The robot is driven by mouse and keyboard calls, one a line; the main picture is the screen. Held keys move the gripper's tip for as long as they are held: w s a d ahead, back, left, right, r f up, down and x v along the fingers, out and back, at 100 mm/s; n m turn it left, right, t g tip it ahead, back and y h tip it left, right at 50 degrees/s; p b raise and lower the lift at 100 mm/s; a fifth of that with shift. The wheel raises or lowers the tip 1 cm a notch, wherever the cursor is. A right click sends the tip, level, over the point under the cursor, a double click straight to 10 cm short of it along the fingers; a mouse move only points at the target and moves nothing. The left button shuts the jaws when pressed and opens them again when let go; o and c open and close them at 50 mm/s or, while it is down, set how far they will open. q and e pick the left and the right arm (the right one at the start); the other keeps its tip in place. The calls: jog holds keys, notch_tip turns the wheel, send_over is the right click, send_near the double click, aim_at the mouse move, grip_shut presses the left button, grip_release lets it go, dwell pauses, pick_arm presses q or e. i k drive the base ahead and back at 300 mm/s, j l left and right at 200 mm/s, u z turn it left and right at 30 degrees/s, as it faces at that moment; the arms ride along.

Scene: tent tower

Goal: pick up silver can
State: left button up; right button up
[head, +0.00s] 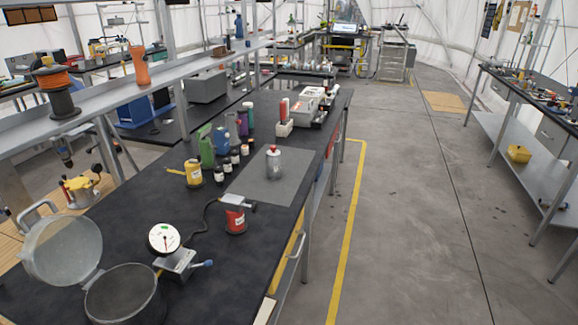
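A silver-white can (273,163) with a reddish top stands upright on a grey mat (262,185) on the black workbench. It is the only silver-looking can that I can make out, and nothing touches it. Small dark bottles (234,158) stand to its left, and a red can (235,217) stands nearer, below and left of it. Neither of my grippers shows in the head view.
A dial gauge (165,240), an open metal pot (122,295) and a yellow can (193,172) stand on the bench (110,213). A raised shelf (170,75) runs along its left side. The floor (410,210) to the right is open.

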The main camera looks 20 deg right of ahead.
aim_at(273, 159)
jog(key=i+l+u, duration=0.1)
jog(key=l, duration=0.5)
jog(key=i+l+u, duration=0.1)
jog(key=l, duration=0.5)
jog(key=i+l+u, duration=0.1)
jog(key=l, duration=0.5)
jog(key=i+l+u, duration=0.1)
jog(key=l, duration=0.55)
